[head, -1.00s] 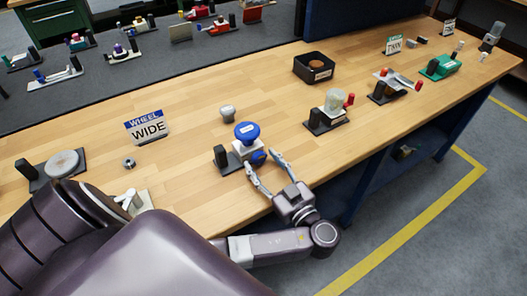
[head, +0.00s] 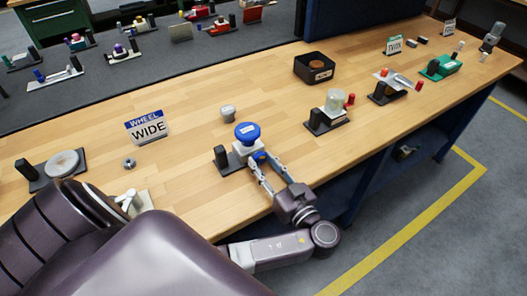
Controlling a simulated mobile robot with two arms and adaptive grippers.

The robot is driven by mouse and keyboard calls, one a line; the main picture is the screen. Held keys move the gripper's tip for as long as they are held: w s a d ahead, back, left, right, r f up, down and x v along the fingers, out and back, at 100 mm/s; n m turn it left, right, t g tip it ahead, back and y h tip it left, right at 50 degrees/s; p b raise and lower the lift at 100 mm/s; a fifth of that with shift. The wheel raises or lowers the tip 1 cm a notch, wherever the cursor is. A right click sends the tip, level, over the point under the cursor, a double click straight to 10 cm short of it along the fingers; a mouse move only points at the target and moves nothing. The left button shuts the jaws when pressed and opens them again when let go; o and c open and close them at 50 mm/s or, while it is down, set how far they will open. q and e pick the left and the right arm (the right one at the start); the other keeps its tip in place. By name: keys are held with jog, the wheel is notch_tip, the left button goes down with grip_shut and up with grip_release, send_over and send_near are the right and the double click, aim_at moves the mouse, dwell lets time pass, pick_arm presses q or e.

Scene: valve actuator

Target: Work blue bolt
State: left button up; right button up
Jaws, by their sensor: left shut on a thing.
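The blue bolt (head: 260,155) shows as a small blue part on the front right side of a white valve body. A larger round blue knob (head: 247,131) sits on top of that body. The valve stands on a dark base with a black upright block (head: 221,158). My left gripper (head: 258,162) reaches in from the table's front edge, its two fingertips closed around the blue bolt. The fingers partly hide the bolt and the body's front side. My right gripper is not in view.
A "WHEEL WIDE" sign (head: 147,127), a metal nut (head: 129,163) and a small grey knob (head: 228,112) lie left of and behind the valve. A clear-topped valve (head: 334,104) stands to the right. A black bin (head: 314,68) is farther back. Wood between them is clear.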

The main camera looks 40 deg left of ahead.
pick_arm(q)
jog(key=o, duration=1.2)
jog(key=shift+c, duration=0.2)
jog(key=v, duration=1.2)
